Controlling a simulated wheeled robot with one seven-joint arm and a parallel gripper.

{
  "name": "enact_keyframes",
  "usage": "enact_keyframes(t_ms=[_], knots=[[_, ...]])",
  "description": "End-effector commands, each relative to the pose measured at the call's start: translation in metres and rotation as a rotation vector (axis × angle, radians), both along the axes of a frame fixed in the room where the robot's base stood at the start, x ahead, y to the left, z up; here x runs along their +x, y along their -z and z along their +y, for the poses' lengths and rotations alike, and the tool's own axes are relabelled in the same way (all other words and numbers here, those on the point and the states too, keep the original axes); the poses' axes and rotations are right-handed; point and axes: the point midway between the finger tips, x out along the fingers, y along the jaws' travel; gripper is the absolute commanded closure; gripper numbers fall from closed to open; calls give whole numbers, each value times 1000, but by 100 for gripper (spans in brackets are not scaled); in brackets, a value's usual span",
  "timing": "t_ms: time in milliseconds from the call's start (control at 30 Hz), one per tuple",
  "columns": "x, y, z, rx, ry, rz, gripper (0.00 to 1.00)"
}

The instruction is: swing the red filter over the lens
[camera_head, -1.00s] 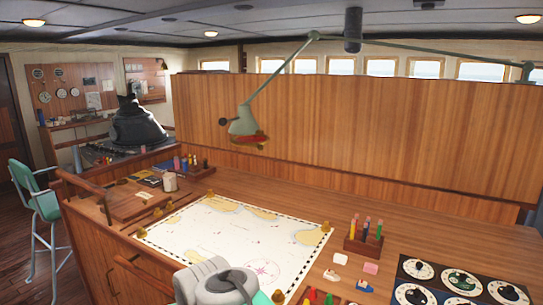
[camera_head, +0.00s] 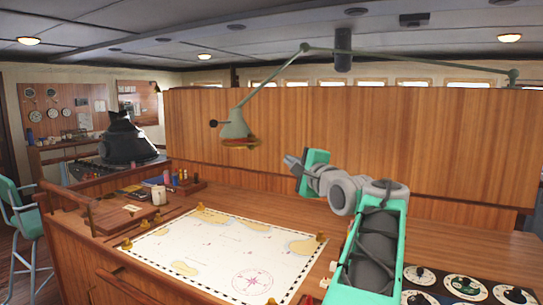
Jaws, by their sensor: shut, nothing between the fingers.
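A grey-green lamp (camera_head: 235,124) hangs on a jointed arm over the chart table, in front of the wooden partition. The red filter (camera_head: 240,142) shows as a thin red and yellowish band at the lamp's lower rim. The lens is hidden, so I cannot tell how the filter lies relative to it. A black knob (camera_head: 213,123) sticks out at the lamp's left. My gripper (camera_head: 288,160) is shut and empty, to the right of the lamp and slightly lower in the picture, with its tips pointing left towards it. It appears apart from the lamp.
A chart (camera_head: 225,250) lies on the wooden table, with brass weights at its edges. A white mug (camera_head: 158,196) and a small rack of pens (camera_head: 180,180) stand at the back left. Dials (camera_head: 465,286) are at the right front. The lamp's long arm (camera_head: 410,58) crosses above.

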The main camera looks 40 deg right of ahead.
Motion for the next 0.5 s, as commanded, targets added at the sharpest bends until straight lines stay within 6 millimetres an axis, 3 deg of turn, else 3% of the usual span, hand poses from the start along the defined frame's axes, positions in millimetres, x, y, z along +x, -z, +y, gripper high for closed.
enact_keyframes(t_ms=[467,500], knots=[[92,-6,-28,2,-4,3,100],[97,-9,-24,-2,-5,2,100]])
